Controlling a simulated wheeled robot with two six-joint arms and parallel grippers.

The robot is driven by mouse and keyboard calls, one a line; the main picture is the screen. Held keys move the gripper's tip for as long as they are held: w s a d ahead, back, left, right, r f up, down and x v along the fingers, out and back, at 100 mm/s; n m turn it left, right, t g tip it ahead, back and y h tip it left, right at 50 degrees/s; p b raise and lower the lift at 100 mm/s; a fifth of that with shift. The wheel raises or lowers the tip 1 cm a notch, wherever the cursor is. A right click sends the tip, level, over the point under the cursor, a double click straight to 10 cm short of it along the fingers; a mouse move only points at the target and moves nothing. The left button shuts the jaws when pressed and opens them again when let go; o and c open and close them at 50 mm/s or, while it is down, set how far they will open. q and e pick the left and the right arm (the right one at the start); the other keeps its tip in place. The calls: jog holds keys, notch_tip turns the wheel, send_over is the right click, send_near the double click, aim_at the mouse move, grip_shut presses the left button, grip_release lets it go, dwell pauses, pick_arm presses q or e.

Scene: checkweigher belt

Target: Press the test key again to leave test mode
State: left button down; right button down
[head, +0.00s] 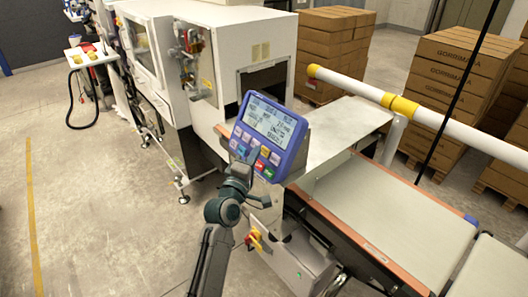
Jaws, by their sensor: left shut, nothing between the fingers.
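A blue control panel (267,137) with a lit grey display (269,122) stands in the middle of the head view, above the belt frame. Several coloured keys (258,160) sit in rows under the display. My left gripper (242,167) is shut and empty, just below and in front of the panel's lower left part, by the keys. I cannot tell whether its tips touch a key. The display text and key labels are too small to read surely. My right gripper is not in view.
The conveyor belt (401,213) runs to the lower right. A white and yellow rail (430,115) crosses above it. A white machine (226,62) stands behind the panel. Stacked cartons (457,80) stand at the back right. The floor at left is clear.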

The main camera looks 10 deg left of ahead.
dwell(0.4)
pick_arm(q)
jog(key=shift+w+d+f, duration=0.2)
jog(key=shift+w+d, duration=0.05)
jog(key=shift+w, duration=0.05)
jog(key=shift+w, duration=0.1)
dwell(0.7)
jog(key=shift+w+d+f+b, duration=0.15)
jog(key=shift+w+d+b, duration=0.05)
jog(key=shift+b, duration=0.15)
jog(key=shift+s+a, duration=0.1)
dwell(0.5)
jog(key=shift+s+a+r+p, duration=0.35)
jog(key=shift+s+p, duration=0.15)
jog(key=shift+p, duration=0.1)
